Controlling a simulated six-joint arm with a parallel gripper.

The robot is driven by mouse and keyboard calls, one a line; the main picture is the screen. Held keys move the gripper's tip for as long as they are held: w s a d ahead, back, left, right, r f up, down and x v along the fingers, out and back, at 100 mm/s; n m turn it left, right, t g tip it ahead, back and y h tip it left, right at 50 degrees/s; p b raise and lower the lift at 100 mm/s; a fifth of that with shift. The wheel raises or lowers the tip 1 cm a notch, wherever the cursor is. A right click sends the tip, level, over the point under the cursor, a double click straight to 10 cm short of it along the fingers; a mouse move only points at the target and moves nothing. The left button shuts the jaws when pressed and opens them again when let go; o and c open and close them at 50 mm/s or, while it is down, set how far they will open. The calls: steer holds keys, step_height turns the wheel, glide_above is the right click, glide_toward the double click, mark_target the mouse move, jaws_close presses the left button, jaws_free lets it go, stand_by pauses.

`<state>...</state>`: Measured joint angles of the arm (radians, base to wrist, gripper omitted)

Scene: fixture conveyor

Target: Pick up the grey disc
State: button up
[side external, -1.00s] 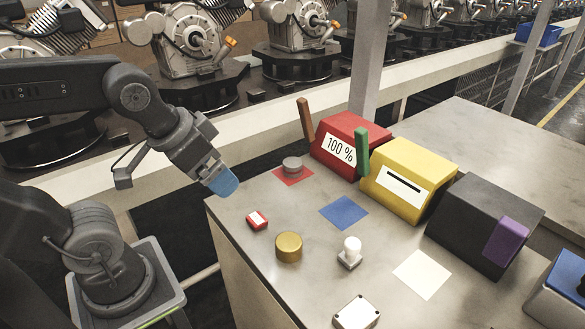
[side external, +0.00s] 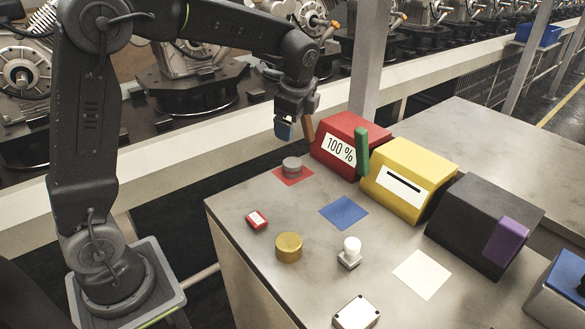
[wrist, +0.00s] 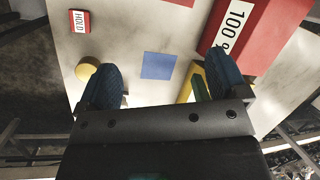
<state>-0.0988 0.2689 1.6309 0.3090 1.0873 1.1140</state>
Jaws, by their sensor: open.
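The grey disc (side external: 292,164) sits on a red square (side external: 293,177) near the far left corner of the table, standing out as a short upright cylinder. I cannot make it out in the wrist view. My gripper (side external: 284,130) is above and slightly behind the disc in the side view, pointing down, with a clear gap between them. In the wrist view my gripper (wrist: 162,80) shows its two blue fingers wide apart with nothing between them.
A red box marked 100 % (side external: 348,143) with a brown handle (side external: 308,129) stands close to my gripper's right. A yellow box (side external: 407,177) and a black box (side external: 480,220) follow. A gold disc (side external: 288,247) and a small red box (side external: 257,220) lie nearer.

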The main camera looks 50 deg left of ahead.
steer(key=w+a+f+m+g+y, duration=0.1)
steer(key=w+a+f+m+g, duration=0.1)
steer(key=w+a+f+m, duration=0.45)
steer(key=n, duration=0.1)
glide_above(292, 161)
steer(key=d, duration=0.3)
step_height(292, 161, down, 9)
steer(key=shift+s+a, duration=0.1)
steer(key=shift+n, duration=0.25)
steer(key=shift+x, duration=3.1)
steer(key=c, duration=1.3)
steer(key=shift+r, duration=0.6)
steer(key=r, duration=0.3)
steer(key=shift+s+a+r, duration=0.15)
steer(key=shift+a+r, duration=0.15)
steer(key=shift+a, duration=0.05)
steer(key=s+a+r, duration=0.4)
steer(key=s+a, duration=0.1)
steer(key=s+a+r, duration=0.2)
steer(key=s, duration=0.1)
steer(key=shift+a+r, duration=0.15)
steer(key=shift+a, duration=0.05)
